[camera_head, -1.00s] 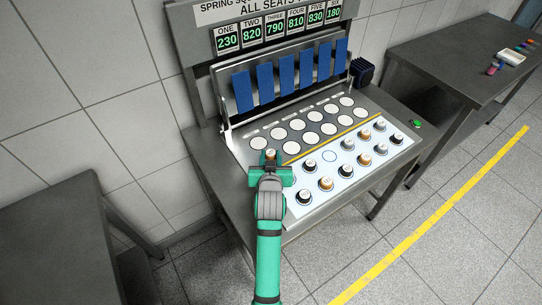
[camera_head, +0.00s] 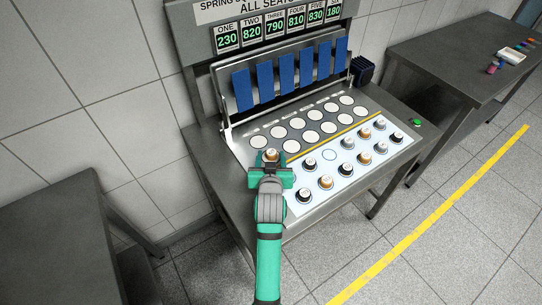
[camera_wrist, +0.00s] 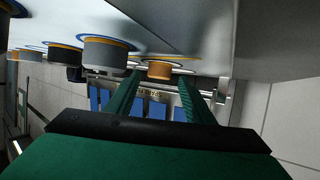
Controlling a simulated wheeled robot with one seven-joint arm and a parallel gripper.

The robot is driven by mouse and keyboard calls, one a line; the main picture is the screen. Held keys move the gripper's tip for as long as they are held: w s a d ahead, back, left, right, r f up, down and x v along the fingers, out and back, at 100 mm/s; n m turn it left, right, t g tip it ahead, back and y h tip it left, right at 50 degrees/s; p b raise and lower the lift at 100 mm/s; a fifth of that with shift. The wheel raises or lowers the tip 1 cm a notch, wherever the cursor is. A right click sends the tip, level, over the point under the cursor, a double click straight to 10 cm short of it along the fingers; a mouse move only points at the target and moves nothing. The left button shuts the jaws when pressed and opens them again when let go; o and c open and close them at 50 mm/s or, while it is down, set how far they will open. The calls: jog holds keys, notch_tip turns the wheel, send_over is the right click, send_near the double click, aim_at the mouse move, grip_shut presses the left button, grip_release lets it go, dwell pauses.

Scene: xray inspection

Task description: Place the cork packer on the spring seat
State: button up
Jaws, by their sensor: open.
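The cork packer (camera_head: 271,156), a short round piece with a brown body and pale top, stands at the front-left end of the two rows of white round seats (camera_head: 291,147). It covers the seat spot beneath it. My gripper (camera_head: 271,168) is open just in front of it. In the wrist view, the tilted picture shows an orange-brown piece (camera_wrist: 159,70), seemingly the packer, between and beyond the two green fingers (camera_wrist: 158,97). It shows no finger contact there. Whether it sits flush on the seat is hard to tell.
A light tray (camera_head: 319,198) in front holds several black, grey and brown pieces, with one empty blue ring (camera_head: 330,156). Raised blue flaps (camera_head: 265,79) stand behind the seats. A dark block (camera_head: 362,72) and green button (camera_head: 417,123) are at the right.

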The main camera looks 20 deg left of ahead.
jog(key=v, duration=1)
jog(key=shift+s+r, duration=0.15)
jog(key=shift+s, duration=0.15)
jog(key=shift+w+d, duration=0.1)
